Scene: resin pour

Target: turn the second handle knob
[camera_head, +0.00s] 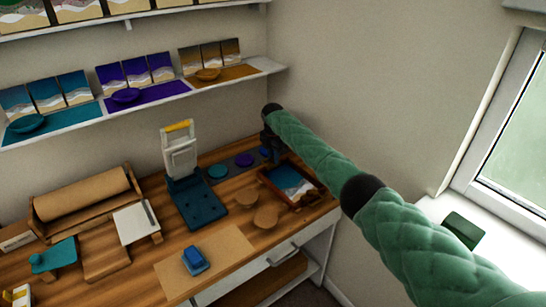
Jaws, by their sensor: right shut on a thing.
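A wooden-framed tray (292,184) with a blue, white and brown pour lies at the right end of the workbench. A dark handle (308,199) shows at its near right side. My right gripper (272,153) points down at the tray's far left end, beside the blue disc. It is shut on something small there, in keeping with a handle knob. The knob itself is hidden behind the dark fingers and is too small to make out. My left gripper is out of view.
Teal (217,171), purple (244,160) and blue (264,151) discs sit on a dark strip left of the gripper. A dark blue scale-like device (196,203), wooden discs (266,217) and a blue block (195,261) stand nearer. A shelf (165,96) hangs above.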

